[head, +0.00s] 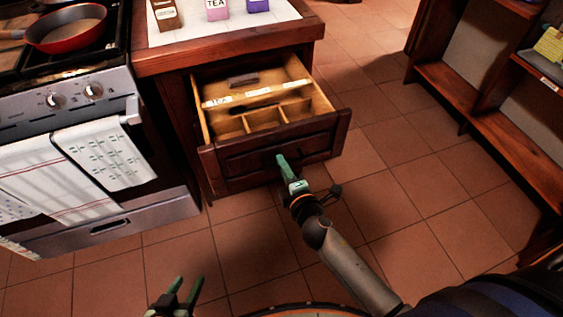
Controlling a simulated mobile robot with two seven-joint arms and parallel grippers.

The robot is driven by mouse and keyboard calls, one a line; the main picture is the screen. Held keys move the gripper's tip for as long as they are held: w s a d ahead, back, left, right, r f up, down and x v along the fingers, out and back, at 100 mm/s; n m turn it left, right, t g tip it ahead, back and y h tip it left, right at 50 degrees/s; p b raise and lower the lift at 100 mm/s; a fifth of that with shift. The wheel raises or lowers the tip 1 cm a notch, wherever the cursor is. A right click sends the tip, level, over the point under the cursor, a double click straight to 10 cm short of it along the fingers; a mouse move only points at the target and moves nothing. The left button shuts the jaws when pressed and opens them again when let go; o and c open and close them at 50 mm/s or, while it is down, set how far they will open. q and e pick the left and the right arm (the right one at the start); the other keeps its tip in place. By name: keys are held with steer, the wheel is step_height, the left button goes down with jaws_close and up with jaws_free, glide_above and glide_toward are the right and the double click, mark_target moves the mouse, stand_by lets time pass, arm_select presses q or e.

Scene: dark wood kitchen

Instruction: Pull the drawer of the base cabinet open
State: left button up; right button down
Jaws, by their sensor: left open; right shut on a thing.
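The drawer (236,167) of the dark wood base cabinet (183,92) is pulled out and stands open. Its light wood inside shows, with small compartments at the front and a long divider behind them. A dark object (243,80) lies in the back part. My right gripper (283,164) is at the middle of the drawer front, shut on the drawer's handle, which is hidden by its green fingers. My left gripper (182,290) is open and empty at the bottom of the view, over the floor and away from the drawer.
A stove (70,110) with towels on its oven door stands left of the cabinet, with a red pan (66,28) on top. Tea boxes (216,10) stand on the counter. A wooden shelf unit (465,95) is at the right. The tiled floor between is clear.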

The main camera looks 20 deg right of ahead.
arm_select(q)
steer(key=shift+s, duration=0.15)
arm_select(e)
steer(key=shift+s+d, duration=0.1)
steer(key=shift+s, duration=0.25)
steer(key=c, duration=1.2)
jaws_free()
